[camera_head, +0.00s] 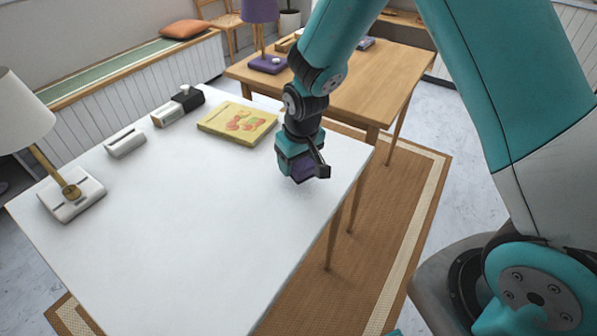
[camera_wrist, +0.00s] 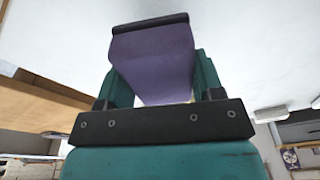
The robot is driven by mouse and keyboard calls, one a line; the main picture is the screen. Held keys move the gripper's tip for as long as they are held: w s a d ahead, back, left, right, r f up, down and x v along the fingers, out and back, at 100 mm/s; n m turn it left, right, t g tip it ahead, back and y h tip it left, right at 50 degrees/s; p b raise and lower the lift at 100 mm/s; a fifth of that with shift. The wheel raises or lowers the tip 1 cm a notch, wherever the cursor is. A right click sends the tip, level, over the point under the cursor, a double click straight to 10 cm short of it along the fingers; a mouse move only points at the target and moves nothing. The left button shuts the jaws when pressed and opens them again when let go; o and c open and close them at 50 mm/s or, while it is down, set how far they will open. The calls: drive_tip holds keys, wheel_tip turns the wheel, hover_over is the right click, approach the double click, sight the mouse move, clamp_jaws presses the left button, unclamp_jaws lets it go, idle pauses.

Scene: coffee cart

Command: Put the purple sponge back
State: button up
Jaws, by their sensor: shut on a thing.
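The purple sponge (camera_wrist: 155,62) is held between the teal fingers of my gripper (camera_wrist: 163,80) in the wrist view. It looks like a block with a dark strip along its far end. In the head view my gripper (camera_head: 303,165) points down over the right part of the white table (camera_head: 190,230), near its right edge. Only a small purple part of the sponge (camera_head: 302,168) shows there, with a finger partly covering it. Whether the sponge touches the tabletop I cannot tell.
A yellow book (camera_head: 238,123) lies left of my gripper. A black and wood item (camera_head: 178,107), a white holder (camera_head: 125,142) and a lamp (camera_head: 72,198) line the table's left side. The front middle is clear. A wooden table (camera_head: 345,85) with a purple lamp (camera_head: 264,62) stands behind.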

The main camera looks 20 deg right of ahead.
sight(302, 163)
drive_tip(key=shift+f, duration=1.9)
drive_tip(key=shift+f, duration=0.2)
drive_tip(key=o, duration=1)
drive_tip(key=shift+w, duration=0.1)
drive_tip(key=shift+c, duration=0.2)
drive_tip(key=shift+r, duration=0.15)
drive_tip(key=r, duration=0.4)
drive_tip(key=s+r, duration=0.1)
drive_tip(key=r, duration=0.7)
drive_tip(key=shift+s+d, duration=0.2)
drive_tip(key=shift+s, duration=0.2)
drive_tip(key=s+a+r+n+y, duration=0.2)
drive_tip(key=s+r, duration=0.5)
drive_tip(key=s, duration=0.4)
drive_tip(key=s+a+r+n+g+y, duration=0.1)
drive_tip(key=s+a+r+n, duration=0.1)
drive_tip(key=s+r, duration=0.5)
drive_tip(key=s, duration=0.5)
drive_tip(key=shift+a+r+g+y, duration=0.3)
drive_tip(key=shift+a+r+y, duration=0.05)
drive_tip(key=shift+r+y, duration=0.05)
